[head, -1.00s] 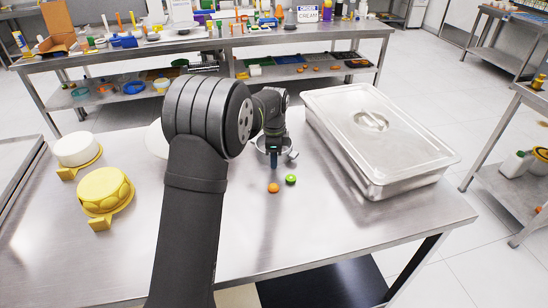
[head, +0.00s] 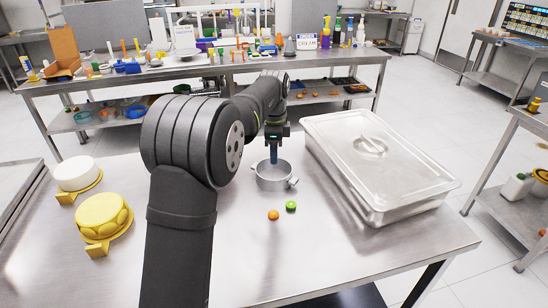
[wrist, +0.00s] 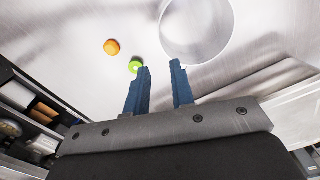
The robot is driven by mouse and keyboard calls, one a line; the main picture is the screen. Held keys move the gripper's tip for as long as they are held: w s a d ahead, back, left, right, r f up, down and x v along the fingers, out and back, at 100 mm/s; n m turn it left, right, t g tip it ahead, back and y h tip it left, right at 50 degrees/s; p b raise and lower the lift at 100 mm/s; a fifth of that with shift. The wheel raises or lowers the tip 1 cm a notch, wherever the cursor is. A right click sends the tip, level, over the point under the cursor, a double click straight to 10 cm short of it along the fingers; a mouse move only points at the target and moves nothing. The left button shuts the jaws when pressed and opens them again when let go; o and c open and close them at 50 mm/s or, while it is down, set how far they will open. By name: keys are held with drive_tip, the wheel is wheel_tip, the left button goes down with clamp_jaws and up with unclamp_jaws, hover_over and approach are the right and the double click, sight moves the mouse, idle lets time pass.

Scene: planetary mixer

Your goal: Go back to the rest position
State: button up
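My gripper (head: 273,160) hangs over the steel table, pointing down, above the far side of a small round metal pan (head: 276,176). In the wrist view its two blue fingers (wrist: 160,66) stand apart with nothing between them, so it is open and empty. The pan (wrist: 196,30) lies beyond the fingertips there. A green ball-like item (head: 291,205) and an orange one (head: 273,214) lie on the table in front of the pan. They also show in the wrist view, green (wrist: 135,66) and orange (wrist: 112,47).
A large lidded steel tray (head: 375,155) stands at the right of the table (head: 330,250). A yellow mould (head: 103,218) and a white-topped one (head: 77,174) stand at the left. A cluttered bench (head: 210,65) is behind. The table's front middle is clear.

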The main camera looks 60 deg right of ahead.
drive_tip(key=shift+f, duration=0.1)
wheel_tip(320, 180, down, 12)
drive_tip(key=shift+r, duration=1.85)
drive_tip(key=shift+f, duration=0.1)
